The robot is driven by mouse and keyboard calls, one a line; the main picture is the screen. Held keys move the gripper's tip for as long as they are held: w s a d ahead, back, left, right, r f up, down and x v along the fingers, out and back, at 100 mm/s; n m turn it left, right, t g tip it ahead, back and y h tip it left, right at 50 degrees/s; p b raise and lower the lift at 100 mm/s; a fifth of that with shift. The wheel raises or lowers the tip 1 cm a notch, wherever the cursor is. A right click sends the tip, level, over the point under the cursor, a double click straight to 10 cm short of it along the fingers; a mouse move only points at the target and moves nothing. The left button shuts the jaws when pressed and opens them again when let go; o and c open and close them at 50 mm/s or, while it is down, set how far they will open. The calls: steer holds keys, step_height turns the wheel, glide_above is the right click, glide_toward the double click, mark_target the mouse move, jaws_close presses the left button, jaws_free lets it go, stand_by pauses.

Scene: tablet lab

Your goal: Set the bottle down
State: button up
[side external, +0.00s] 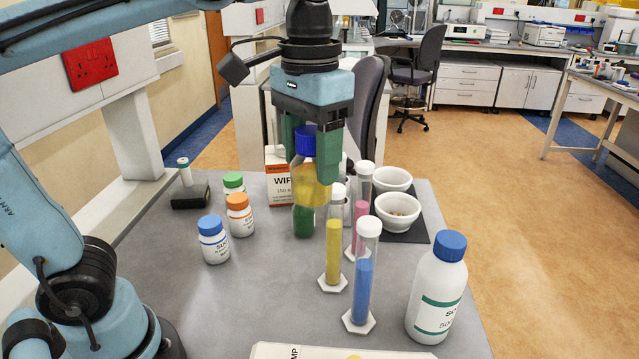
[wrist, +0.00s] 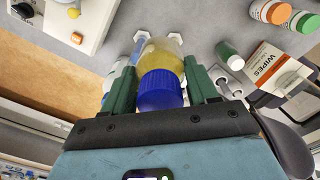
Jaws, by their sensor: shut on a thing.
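The bottle (side external: 311,190) has a blue cap and a clear body with yellow liquid. In the side external view it hangs upright in my gripper (side external: 318,162), whose green fingers are shut on it. Its base appears above the table top, in front of a small green container (side external: 303,222). In the wrist view the bottle's blue cap (wrist: 161,91) and yellow body lie between the two fingers (wrist: 163,88). The bottle's far end is partly hidden there by its own body.
Measuring cylinders with yellow (side external: 333,250), pink (side external: 360,225) and blue (side external: 362,290) contents stand close to the right. A large white bottle (side external: 437,290) is at front right. Small bottles (side external: 213,240) and a wipes box (side external: 279,180) stand left and behind. The front-left table (side external: 235,310) is clear.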

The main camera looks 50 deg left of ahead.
steer(key=shift+s+a+f, duration=0.1)
steer(key=shift+s+f, duration=0.4)
steer(key=shift+f, duration=3.55)
steer(key=shift+s+a+f, duration=0.1)
steer(key=shift+s+f, duration=0.4)
steer(key=shift+f, duration=3.5)
steer(key=shift+s+a+f, duration=0.1)
steer(key=shift+s+f, duration=0.4)
steer(key=shift+f, duration=3.55)
steer(key=shift+f, duration=0.15)
steer(key=o, duration=1.2)
